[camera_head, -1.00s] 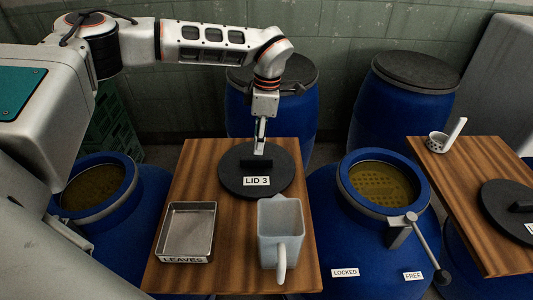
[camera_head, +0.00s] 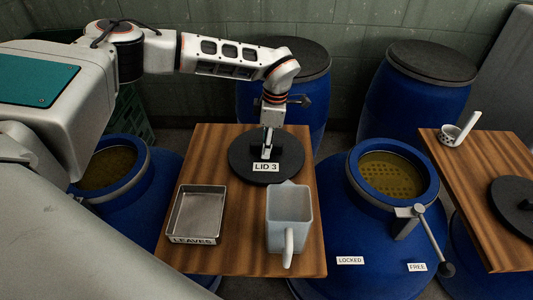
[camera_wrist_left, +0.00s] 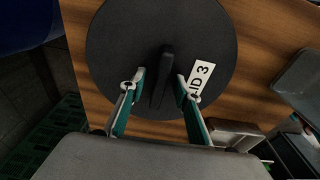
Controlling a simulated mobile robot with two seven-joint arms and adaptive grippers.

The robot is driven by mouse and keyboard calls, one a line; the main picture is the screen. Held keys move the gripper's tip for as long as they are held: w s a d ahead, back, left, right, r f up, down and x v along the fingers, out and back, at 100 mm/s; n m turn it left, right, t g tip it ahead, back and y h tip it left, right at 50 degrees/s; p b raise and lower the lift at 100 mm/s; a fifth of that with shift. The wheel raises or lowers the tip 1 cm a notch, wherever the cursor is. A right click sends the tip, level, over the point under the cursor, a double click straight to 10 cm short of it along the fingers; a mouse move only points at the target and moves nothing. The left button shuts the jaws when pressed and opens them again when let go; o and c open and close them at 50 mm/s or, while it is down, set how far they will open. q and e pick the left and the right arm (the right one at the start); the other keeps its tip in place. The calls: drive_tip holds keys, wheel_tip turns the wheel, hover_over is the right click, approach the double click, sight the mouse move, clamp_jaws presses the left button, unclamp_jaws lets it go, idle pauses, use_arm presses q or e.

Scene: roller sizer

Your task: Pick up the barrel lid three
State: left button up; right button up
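The black round lid labelled LID 3 (camera_head: 240,163) lies flat on the left wooden table, at its back. In the left wrist view the lid (camera_wrist_left: 120,45) fills the middle, with its upright bar handle (camera_wrist_left: 164,75) in the centre. My left gripper (camera_head: 267,151) is down at the lid's handle and hides much of it in the head view. In the left wrist view the open fingers of this gripper (camera_wrist_left: 159,87) stand on either side of the handle, with a gap on each side. My right gripper is out of view.
A metal tray marked LEAVES (camera_head: 177,215) and a grey jug (camera_head: 287,205) stand in front of the lid on the table (camera_head: 170,170). Open blue barrels (camera_head: 340,235) flank the table. Closed barrels (camera_head: 405,105) stand behind. Another table (camera_head: 483,185) holds a ladle and a black lid.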

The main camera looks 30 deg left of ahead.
use_arm(q)
drive_tip(key=shift+f, duration=0.1)
clamp_jaws()
idle(0.4)
